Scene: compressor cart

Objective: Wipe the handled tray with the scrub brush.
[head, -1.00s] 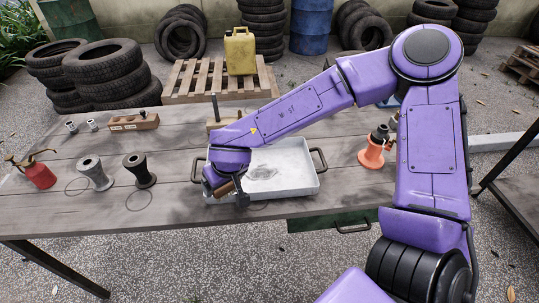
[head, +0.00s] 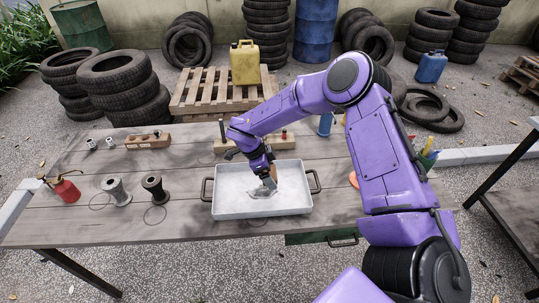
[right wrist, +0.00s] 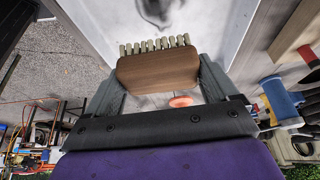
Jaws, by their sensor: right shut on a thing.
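The handled tray (head: 262,213) is a shallow whitish metal pan with a dark handle at each end, lying on the wooden table. A grey smudge (head: 260,191) marks its floor; part of it is behind the brush. My right gripper (head: 265,172) is over the middle of the tray, pointing down. It is shut on the scrub brush (right wrist: 158,72), a wooden block with a row of pale bristles, which shows between both fingers in the right wrist view. I cannot tell whether the bristles touch the tray floor. My left gripper is out of view.
On the table (head: 60,228), a red oil can (head: 62,188) and two spools (head: 117,190) stand left of the tray. A wooden block (head: 148,142) lies behind them. A wooden rack (head: 228,146) stands behind the tray. My right arm mostly hides an orange thing at right.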

